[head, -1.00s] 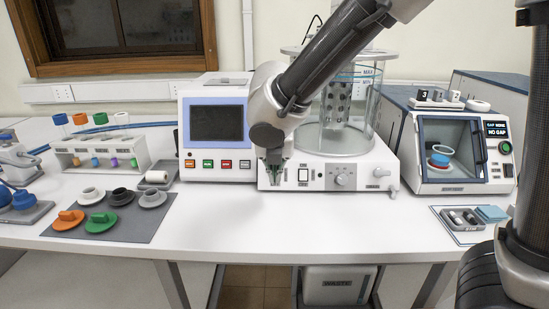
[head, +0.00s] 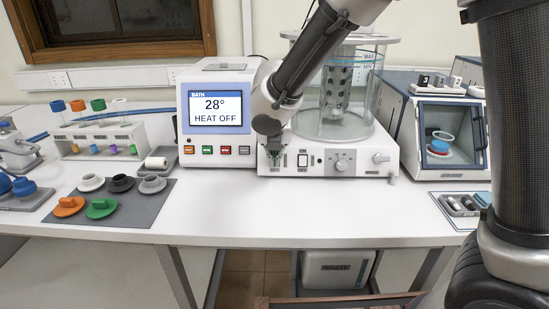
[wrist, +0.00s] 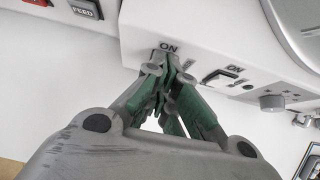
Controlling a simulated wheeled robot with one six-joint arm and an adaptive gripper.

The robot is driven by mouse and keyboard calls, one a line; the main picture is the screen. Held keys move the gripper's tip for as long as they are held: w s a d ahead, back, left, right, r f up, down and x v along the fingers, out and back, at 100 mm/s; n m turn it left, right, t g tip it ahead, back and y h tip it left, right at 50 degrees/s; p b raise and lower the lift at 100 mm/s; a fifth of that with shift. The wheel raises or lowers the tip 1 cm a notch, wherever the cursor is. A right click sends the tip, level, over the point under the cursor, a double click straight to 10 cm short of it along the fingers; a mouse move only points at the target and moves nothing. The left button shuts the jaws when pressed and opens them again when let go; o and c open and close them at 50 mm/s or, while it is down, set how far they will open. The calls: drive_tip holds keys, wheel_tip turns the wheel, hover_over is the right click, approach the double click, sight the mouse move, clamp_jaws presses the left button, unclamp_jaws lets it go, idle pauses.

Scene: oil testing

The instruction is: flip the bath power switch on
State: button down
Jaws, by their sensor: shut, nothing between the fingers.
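The bath (head: 330,159) is a white unit with a clear glass jar on top. My gripper (head: 275,166) is shut and empty at the left end of its front panel. In the wrist view the fingertips (wrist: 163,65) are right at the panel, just below an "ON" label (wrist: 168,47). They cover most of the switch there, so its rocker position is hidden. A second rocker switch (wrist: 221,77) with its own "ON" label sits to the right. The bath screen (head: 215,111) is lit and reads "BATH 28° HEAT OFF".
Coloured push buttons (head: 207,150) line the panel under the screen. A knob (head: 340,162) is right of the switches. A grey mat (head: 125,210) with several caps lies at left. The bench front (head: 270,210) is clear. A glass-fronted box (head: 450,135) stands at right.

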drive_tip(key=shift+r, duration=0.1)
drive_tip(key=shift+s+r, duration=0.1)
drive_tip(key=shift+r, duration=0.6)
drive_tip(key=v, duration=1.3)
drive_tip(key=shift+r, duration=0.1)
